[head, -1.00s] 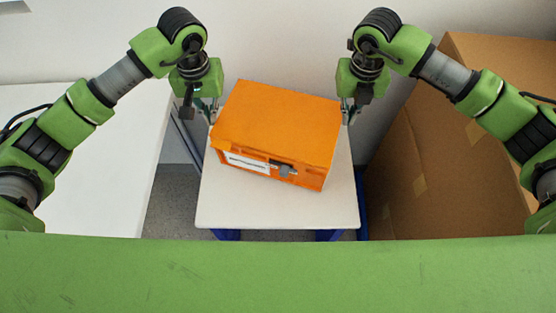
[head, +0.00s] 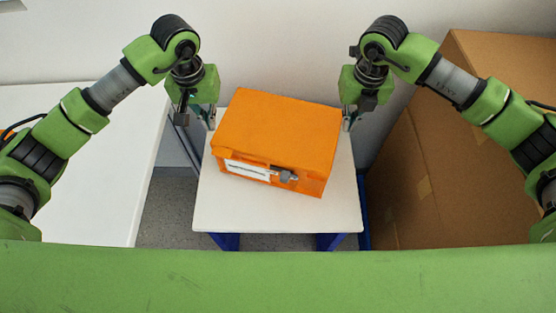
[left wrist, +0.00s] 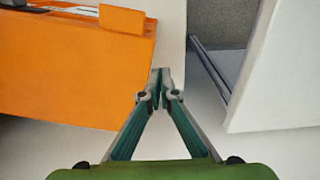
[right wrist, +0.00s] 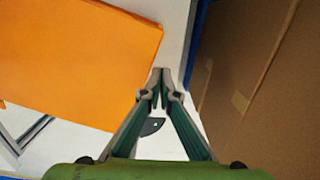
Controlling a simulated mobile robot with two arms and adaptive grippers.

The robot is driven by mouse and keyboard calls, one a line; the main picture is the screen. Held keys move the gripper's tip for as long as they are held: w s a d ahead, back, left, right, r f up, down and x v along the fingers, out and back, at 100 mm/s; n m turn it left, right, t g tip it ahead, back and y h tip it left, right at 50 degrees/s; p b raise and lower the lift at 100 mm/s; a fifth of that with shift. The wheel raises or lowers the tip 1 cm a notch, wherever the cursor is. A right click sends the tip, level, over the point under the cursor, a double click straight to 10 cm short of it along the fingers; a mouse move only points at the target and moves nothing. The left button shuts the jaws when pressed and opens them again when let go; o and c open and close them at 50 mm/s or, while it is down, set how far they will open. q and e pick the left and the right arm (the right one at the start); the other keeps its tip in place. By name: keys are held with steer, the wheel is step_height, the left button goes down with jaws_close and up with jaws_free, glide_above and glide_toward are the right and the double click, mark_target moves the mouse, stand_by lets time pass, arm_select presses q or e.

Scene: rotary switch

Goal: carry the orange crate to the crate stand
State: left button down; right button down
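The orange crate (head: 275,130) is closed and sits slightly turned on a small white table (head: 270,215) with blue legs. Its front has a white label and a grey latch. My left gripper (head: 209,120) is beside the crate's left end, and my right gripper (head: 349,122) is beside its right end. In the left wrist view my fingertips (left wrist: 160,75) are together and empty, with the crate (left wrist: 75,70) to their left. In the right wrist view the fingertips (right wrist: 158,77) are also together and empty, beside the crate (right wrist: 75,65). I cannot tell which surface is the crate stand.
A larger white surface (head: 80,150) lies at the left, with a gap of grey floor (head: 172,220) before the small table. A big brown cardboard box (head: 440,190) stands close on the right. A pale wall (head: 280,45) is behind. Bare tabletop shows in front of the crate.

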arm_select(q)
steer(key=shift+a, duration=0.65)
steer(key=c, duration=2.5)
jaws_free()
steer(key=shift+a, duration=0.35)
steer(key=shift+o, duration=0.5)
steer(key=shift+a, duration=0.3)
arm_select(e)
steer(key=d, duration=0.2)
steer(key=shift+d, duration=0.3)
steer(key=c, duration=2.8)
jaws_free()
steer(key=o, duration=0.4)
